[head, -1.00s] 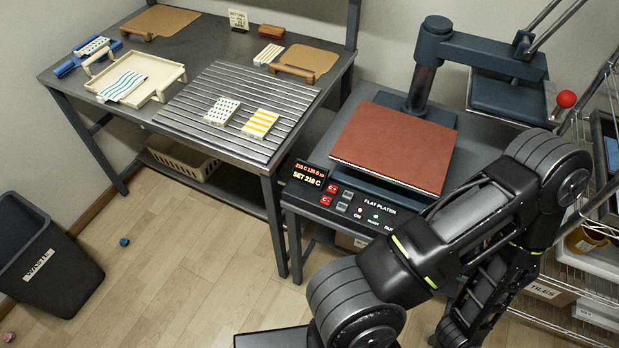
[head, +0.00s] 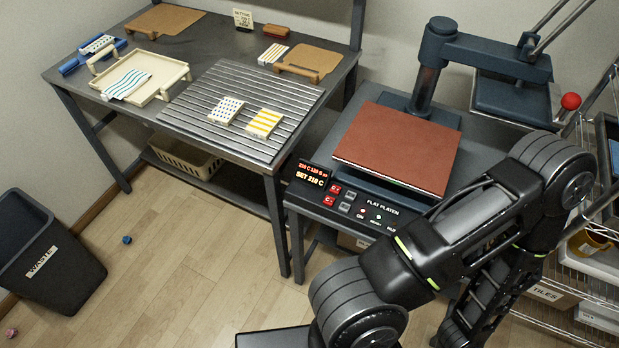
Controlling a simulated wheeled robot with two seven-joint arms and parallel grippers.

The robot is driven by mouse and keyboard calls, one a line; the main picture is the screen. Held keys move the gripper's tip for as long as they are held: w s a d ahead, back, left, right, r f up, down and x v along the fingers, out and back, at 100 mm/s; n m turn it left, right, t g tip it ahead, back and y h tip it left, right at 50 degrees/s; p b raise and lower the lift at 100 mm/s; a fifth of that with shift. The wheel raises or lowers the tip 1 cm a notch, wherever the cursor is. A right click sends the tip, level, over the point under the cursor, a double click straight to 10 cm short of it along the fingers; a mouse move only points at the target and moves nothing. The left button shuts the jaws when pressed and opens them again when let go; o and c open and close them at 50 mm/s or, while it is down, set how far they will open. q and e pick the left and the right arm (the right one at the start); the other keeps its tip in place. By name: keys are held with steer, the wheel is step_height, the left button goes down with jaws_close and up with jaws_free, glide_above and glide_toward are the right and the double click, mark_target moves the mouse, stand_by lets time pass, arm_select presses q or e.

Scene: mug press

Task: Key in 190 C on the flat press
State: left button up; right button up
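The flat press stands at the right, with a red-brown lower platen (head: 397,148) and a dark blue upper platen (head: 511,97) swung off to the right, so the press is open. Its control panel (head: 350,203) is on the front edge, labelled FLAT PLATEN. The display (head: 312,176) reads SET 210 C, with a smaller line above it that seems to begin 210 C. Two red keys (head: 333,194) and two grey keys lie right of the display. My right arm crosses the lower right, in front of the panel's right end. Neither gripper shows clearly.
The left table holds a cream tray (head: 179,71) with striped tiles, and a slatted rack (head: 211,121) with a dotted tile (head: 226,109) and a yellow-striped tile (head: 264,123). A waste bin (head: 44,262) stands on the floor. A wire shelf is at the right. The floor before the press's left side is clear.

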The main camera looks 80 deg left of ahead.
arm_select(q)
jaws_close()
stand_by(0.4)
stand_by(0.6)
